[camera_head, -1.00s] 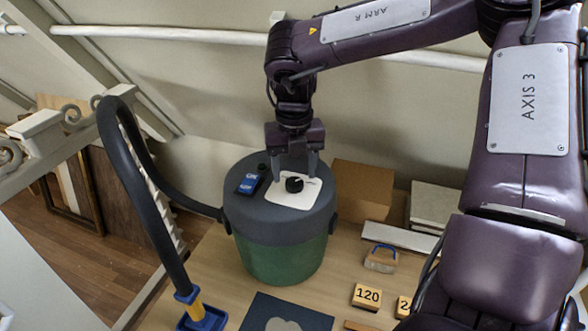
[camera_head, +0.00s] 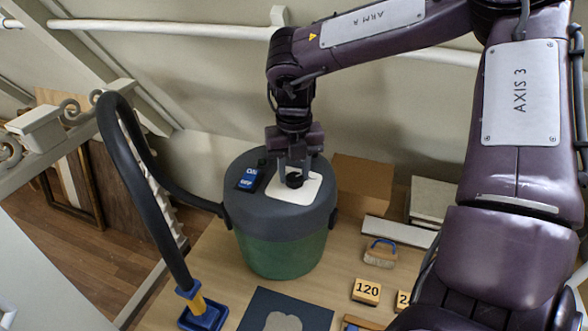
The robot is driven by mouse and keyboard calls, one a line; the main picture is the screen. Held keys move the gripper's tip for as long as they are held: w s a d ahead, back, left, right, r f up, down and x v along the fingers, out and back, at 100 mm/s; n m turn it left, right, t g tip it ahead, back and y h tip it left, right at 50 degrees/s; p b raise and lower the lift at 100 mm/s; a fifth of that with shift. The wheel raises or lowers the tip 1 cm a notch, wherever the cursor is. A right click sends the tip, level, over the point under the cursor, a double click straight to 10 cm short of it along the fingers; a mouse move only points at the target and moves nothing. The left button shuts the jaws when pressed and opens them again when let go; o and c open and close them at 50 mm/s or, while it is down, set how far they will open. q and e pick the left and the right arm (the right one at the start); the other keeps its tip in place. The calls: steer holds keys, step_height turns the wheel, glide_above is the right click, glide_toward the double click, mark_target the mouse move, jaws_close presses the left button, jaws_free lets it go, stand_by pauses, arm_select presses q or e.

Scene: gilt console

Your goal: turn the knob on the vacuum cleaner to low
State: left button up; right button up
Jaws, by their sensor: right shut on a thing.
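The vacuum cleaner (camera_head: 283,232) is a round drum with a green body and a dark grey lid, standing on the table. A white plate on its lid carries the black knob (camera_head: 294,180). A blue switch (camera_head: 249,179) sits on the lid to the left of the plate. My right gripper (camera_head: 294,175) comes down from above and is shut on the knob, its fingers on either side of it. The fingers partly cover the knob and the markings on the plate, so its setting cannot be read. My left gripper is not in view.
The black hose (camera_head: 145,195) arches left of the drum to a blue floor nozzle (camera_head: 204,316). A cardboard box (camera_head: 362,185), a brush (camera_head: 380,253) and number blocks (camera_head: 366,291) lie to the right. A dark mat (camera_head: 255,310) lies in front.

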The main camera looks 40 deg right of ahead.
steer(key=shift+n, duration=0.3)
steer(key=n, duration=0.3)
steer(key=shift+n+b, duration=0.3)
steer(key=shift+b, duration=0.05)
steer(key=n, duration=0.4)
steer(key=shift+a+n, duration=0.15)
steer(key=shift+n, duration=0.15)
steer(key=n, duration=0.4)
steer(key=shift+a+r, duration=0.1)
steer(key=shift+n+p, duration=0.5)
steer(key=shift+n, duration=2)
steer(key=o, duration=1)
